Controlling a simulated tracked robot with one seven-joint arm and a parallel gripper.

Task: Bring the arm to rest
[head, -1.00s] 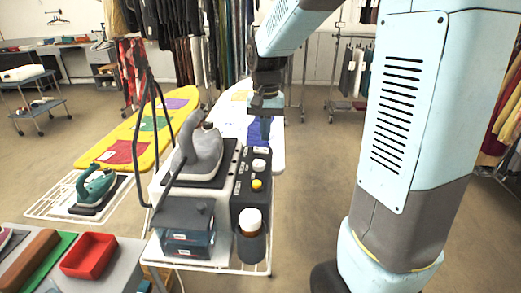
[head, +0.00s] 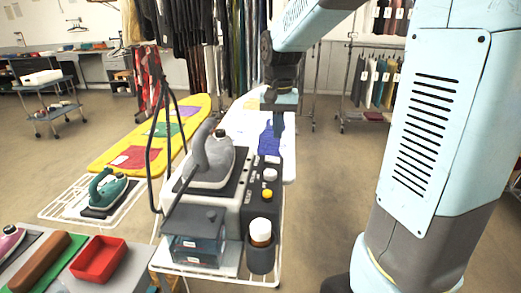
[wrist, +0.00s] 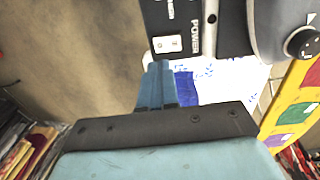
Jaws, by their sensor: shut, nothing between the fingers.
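My gripper (wrist: 157,84) is shut and empty in the wrist view, its two blue fingers together. It hangs above the white ironing board, near the blue patch (wrist: 186,86) and close to the black control panel (wrist: 180,25) of the steam station. The steam station (head: 212,200) stands on a white wire rack with a grey iron (head: 213,160) on top.
A yellow ironing board (head: 135,158) with coloured patches stands at left. A teal iron (head: 103,192) rests on a wire rack. A red tray (head: 98,260) is at lower left. A white-capped bottle (head: 261,238) sits in a holder. Open floor (head: 325,190) lies right of the station.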

